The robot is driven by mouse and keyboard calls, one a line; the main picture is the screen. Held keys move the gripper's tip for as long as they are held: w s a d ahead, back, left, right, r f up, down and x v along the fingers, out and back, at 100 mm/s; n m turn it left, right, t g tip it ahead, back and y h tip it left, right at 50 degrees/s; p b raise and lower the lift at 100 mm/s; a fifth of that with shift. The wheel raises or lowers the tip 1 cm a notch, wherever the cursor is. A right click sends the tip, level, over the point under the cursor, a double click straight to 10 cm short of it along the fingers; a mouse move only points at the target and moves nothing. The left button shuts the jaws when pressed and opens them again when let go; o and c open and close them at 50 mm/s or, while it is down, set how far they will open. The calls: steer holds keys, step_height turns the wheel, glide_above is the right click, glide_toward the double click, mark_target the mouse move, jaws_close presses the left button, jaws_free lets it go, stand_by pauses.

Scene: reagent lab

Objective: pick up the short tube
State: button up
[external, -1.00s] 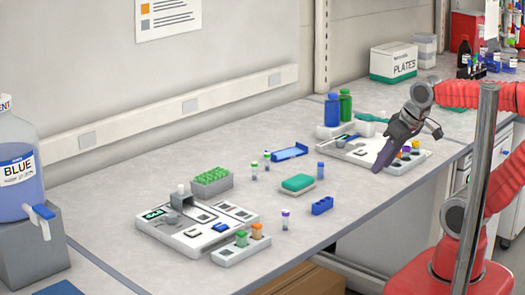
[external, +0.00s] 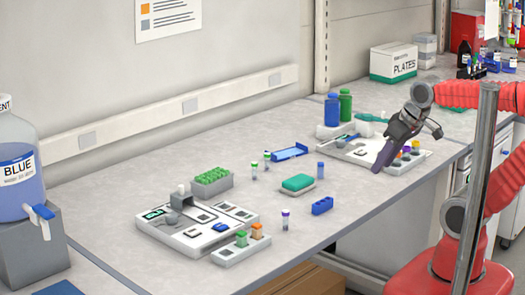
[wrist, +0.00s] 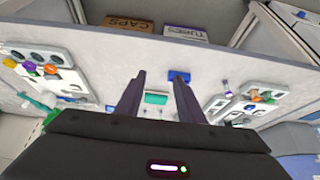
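Several small tubes stand upright on the bench: a purple-capped tube (external: 285,220) near the front, also in the wrist view (wrist: 227,88), a green-capped one (external: 254,171), a small one behind it (external: 267,161), and a blue one (external: 320,171). I cannot tell which is the short tube. My gripper (external: 380,162) hangs tilted at the front edge of the right-hand white station, well to the right of these tubes.
White stations stand left (external: 188,239) and right (external: 345,152). The bench front is mostly clear.

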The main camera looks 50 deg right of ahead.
steer(key=shift+a, duration=0.1)
steer(key=n+g, duration=0.3)
steer(key=g, duration=0.1)
glide_above(287, 211)
steer(key=s, duration=0.1)
steer(key=shift+s+r+m, duration=0.3)
steer(key=shift+r+m, duration=0.05)
steer(key=shift+m, duration=0.05)
steer(key=shift+f, duration=0.1)
steer(key=f, duration=0.5)
steer(key=w+f, duration=0.1)
steer(key=f, duration=0.2)
steer(key=shift+f, duration=0.2)
steer(key=shift+f, duration=0.1)
